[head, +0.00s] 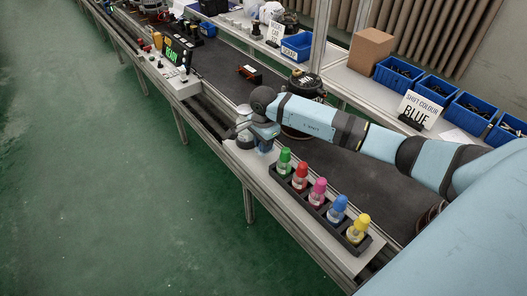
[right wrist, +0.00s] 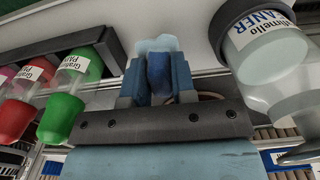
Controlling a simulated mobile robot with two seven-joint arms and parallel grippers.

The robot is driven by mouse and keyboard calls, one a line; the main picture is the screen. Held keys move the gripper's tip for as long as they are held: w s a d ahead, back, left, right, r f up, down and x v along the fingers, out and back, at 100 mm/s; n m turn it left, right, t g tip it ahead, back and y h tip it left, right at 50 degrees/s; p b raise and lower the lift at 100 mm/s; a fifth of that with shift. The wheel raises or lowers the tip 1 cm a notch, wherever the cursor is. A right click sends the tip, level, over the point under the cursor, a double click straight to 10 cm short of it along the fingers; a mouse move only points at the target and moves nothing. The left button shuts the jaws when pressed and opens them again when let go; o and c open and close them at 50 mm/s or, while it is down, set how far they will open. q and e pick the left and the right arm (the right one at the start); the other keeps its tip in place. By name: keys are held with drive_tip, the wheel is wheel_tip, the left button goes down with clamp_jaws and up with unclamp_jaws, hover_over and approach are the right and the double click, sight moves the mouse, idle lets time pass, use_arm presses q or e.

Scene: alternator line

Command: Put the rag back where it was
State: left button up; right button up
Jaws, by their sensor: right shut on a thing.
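My right gripper (head: 264,138) is low over the near ledge of the line, just left of the marker rack in the head view. In the right wrist view my right gripper (right wrist: 158,88) is shut on the rag (right wrist: 156,44), a blue cloth bunched between the fingers, with a paler part beyond the tips. The rag is close to the pale ledge surface; I cannot tell whether it touches. In the head view the gripper mostly hides the rag. My left gripper is not in view.
A clear cleaner container (right wrist: 275,55) is close beside the gripper. A black rack (head: 327,213) holds several bottles with coloured caps on the other side. A control box with a green READY screen (head: 172,57) stands farther up the ledge. The dark belt (head: 352,180) runs behind.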

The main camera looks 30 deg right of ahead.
sight(263, 160)
wheel_tip(263, 160, down, 4)
drive_tip(key=shift+f, duration=0.1)
drive_tip(key=shift+f, duration=0.15)
drive_tip(key=o, duration=0.8)
